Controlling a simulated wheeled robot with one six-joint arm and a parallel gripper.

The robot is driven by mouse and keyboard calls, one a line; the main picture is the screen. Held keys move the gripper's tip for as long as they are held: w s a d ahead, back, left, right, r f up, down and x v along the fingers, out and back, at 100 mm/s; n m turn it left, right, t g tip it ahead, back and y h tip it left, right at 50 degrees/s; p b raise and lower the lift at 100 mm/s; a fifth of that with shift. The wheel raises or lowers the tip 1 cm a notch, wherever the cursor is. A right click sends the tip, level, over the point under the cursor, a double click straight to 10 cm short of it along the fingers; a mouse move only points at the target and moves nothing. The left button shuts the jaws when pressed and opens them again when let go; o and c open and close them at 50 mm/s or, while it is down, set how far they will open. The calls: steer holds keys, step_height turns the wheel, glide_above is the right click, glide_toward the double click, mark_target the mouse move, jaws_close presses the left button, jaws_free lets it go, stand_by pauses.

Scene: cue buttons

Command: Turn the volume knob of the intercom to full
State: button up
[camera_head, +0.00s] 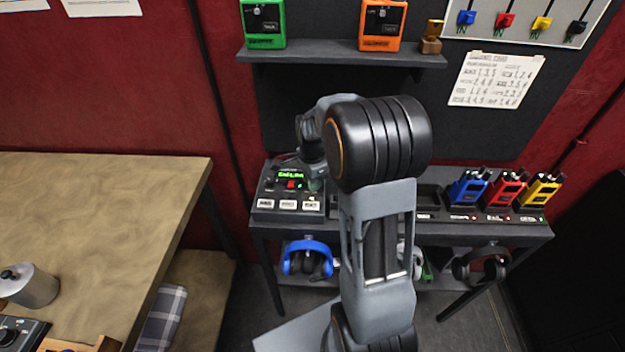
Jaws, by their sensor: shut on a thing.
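The intercom (283,199) is a dark desk console at the left end of the black table. It has a small screen with green text (291,175), a red button (291,184) and a row of white buttons (288,204). My gripper (315,181) reaches down from above onto the right side of its panel, beside the screen. It is shut on the volume knob there. The knob itself is hidden behind the fingers, so its setting cannot be read. My arm crosses the middle of the view and covers the table right of the intercom.
Blue (468,187), red (505,188) and yellow (541,190) handsets stand at the table's right. A shelf (335,58) above holds green and orange boxes. Headphones (308,258) hang below the table edge. A wooden table (100,215) stands at left.

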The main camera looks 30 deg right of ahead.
steer(key=o, duration=0.9)
step_height(320, 180, up, 14)
steer(key=shift+f, duration=0.1)
stand_by(0.4)
stand_by(0.4)
